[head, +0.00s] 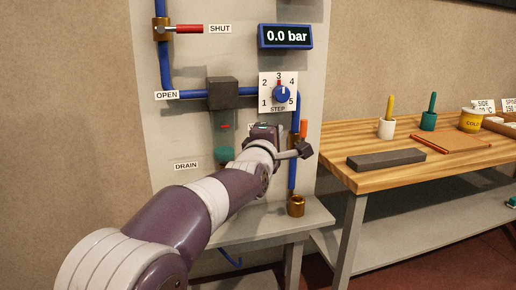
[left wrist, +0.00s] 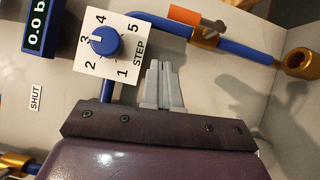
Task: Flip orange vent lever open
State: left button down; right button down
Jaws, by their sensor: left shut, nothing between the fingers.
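The orange vent lever (head: 303,129) stands upright beside the blue vertical pipe at the right of the panel. In the left wrist view the lever (left wrist: 184,16) lies roughly along the pipe, next to its brass valve body (left wrist: 205,36). My left arm reaches in front of the panel, and its hand hides the lower part of the lever in the head view. In the left wrist view my left gripper (left wrist: 160,64) has its pale grey fingers together and empty. The fingertips point toward the pipe, below the lever in that picture and apart from it. My right gripper is not in view.
The STEP dial (head: 281,94) is close to the left hand, its pointer near 3. The display (head: 286,36) reads 0.0 bar. A red lever (head: 189,29) is by the SHUT label. A brass cup (head: 296,205) ends the pipe. A wooden table (head: 350,183) stands right.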

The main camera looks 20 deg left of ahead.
pick_arm(q)
jog(key=s+d, duration=0.1)
jog(key=s, duration=0.5)
jog(key=shift+s+f, duration=0.3)
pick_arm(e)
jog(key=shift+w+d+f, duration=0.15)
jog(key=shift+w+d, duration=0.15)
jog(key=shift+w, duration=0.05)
